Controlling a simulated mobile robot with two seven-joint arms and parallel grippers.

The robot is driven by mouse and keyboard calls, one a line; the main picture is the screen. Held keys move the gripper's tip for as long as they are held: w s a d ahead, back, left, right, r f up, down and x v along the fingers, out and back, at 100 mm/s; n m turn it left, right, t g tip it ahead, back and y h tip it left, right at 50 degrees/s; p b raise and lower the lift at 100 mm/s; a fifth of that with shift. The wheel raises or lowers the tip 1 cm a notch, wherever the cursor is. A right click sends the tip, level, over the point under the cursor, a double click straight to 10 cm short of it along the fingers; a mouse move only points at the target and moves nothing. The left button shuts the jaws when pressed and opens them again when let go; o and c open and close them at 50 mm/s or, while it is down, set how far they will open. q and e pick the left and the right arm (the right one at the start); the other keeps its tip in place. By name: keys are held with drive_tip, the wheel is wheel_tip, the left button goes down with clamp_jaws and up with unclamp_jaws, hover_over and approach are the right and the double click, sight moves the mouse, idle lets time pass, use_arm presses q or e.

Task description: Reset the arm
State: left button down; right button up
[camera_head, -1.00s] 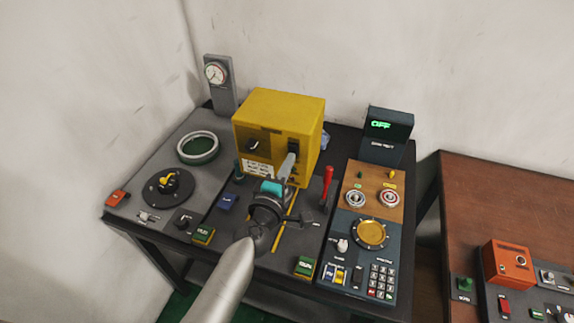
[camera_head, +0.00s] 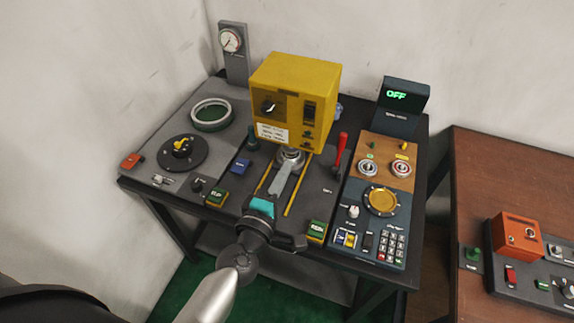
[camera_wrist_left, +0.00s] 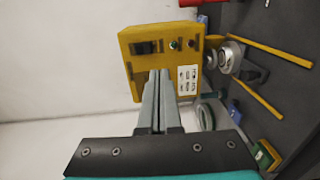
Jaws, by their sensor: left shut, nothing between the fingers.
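My left gripper (camera_head: 297,158) reaches in from the bottom of the head view, with a teal band behind its fingers. Its two grey fingers are together and empty. They point toward the yellow box (camera_head: 294,100) and overlap a round silver bearing part (camera_head: 290,155) at its base; touching cannot be told. In the left wrist view the shut fingers (camera_wrist_left: 158,74) stand in front of the lower part of the yellow box (camera_wrist_left: 186,52), and the silver part (camera_wrist_left: 230,57) lies to their right, apart from them. My right gripper is not in view.
The grey workstation holds a dial gauge (camera_head: 231,40), a green-centred ring (camera_head: 211,114), a black knob plate (camera_head: 182,153), a red lever (camera_head: 340,152) and a display reading OFF (camera_head: 397,94). A brown table (camera_head: 490,180) stands at the right.

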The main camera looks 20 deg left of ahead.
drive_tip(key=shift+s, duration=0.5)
